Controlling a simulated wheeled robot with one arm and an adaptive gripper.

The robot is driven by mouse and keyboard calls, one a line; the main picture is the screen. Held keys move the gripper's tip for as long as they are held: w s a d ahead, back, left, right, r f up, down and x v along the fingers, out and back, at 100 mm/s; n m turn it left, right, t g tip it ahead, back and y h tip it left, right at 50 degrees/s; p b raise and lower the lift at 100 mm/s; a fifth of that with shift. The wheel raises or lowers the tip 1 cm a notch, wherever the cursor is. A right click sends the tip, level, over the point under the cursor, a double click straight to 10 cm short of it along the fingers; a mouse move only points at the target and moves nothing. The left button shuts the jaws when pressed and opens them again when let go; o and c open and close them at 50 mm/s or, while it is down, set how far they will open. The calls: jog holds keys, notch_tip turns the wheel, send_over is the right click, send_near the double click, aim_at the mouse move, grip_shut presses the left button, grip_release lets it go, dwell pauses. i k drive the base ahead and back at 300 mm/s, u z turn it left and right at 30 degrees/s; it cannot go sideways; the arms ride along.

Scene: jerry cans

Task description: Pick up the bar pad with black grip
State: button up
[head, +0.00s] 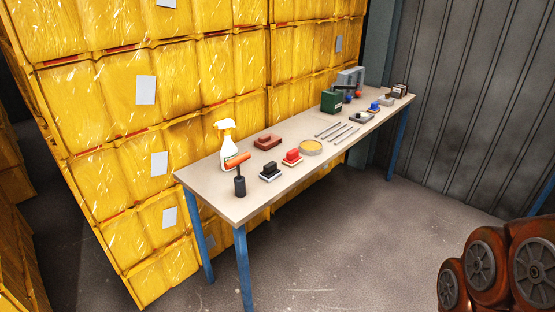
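On the long table (230,200), a small pad with a black grip (271,170) and a whitish base lies near the near end. To its right, close by, is a similar pad with a red grip (292,157). Another pad with a dark grip (361,117) and a pale base lies further along, though its details are small. A pad with a blue grip (374,107) lies just beyond that one.
A white spray bottle (228,148), an orange-topped dark tool (239,178), a reddish-brown block (267,142) and a round yellow dish (310,147) surround the near pads. Thin metal rods and a green box (331,101) lie beyond. Yellow wrapped stacks (100,100) back the table; the floor (340,240) in front is clear.

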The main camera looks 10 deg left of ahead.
aim_at(271, 172)
jog(key=u, duration=0.4)
jog(key=i, duration=0.9)
jog(key=u, duration=1.2)
jog(key=i, duration=0.45)
jog(key=u, duration=0.35)
